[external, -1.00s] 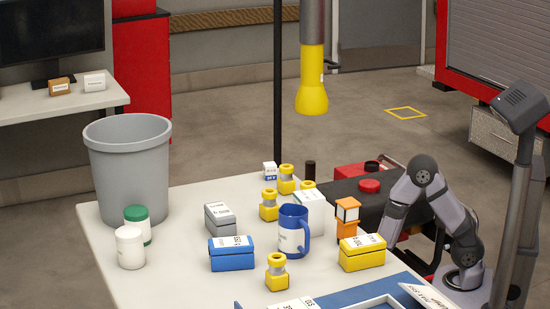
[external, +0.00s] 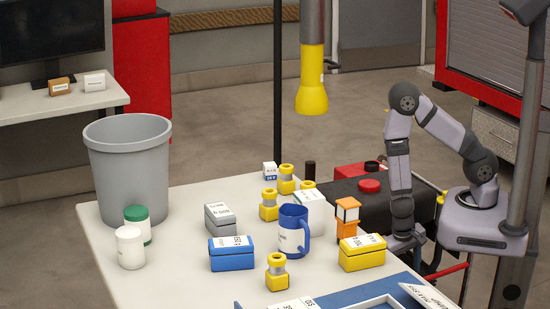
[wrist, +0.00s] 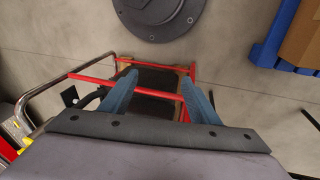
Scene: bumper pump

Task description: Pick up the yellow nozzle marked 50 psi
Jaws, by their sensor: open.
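Several yellow nozzles with pale metal bands stand on the white table: one near the front (external: 277,272), one farther back (external: 268,205), one behind it (external: 286,179), and one partly hidden behind a white box (external: 308,186). Their markings are too small to read, so I cannot tell which is 50 psi. My gripper (external: 403,246) hangs down beyond the table's right side, well apart from the nozzles. In the wrist view its two blue fingers (wrist: 160,88) are spread with nothing between them, above a red-framed cart. No nozzle shows there.
A blue mug (external: 292,232), an orange-framed item (external: 347,216) and a yellow box (external: 362,253) stand between my gripper and the nozzles. Grey (external: 220,218) and blue (external: 231,254) boxes stand to the left. A yellow-ended hanging tube (external: 312,95) is above the table's back.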

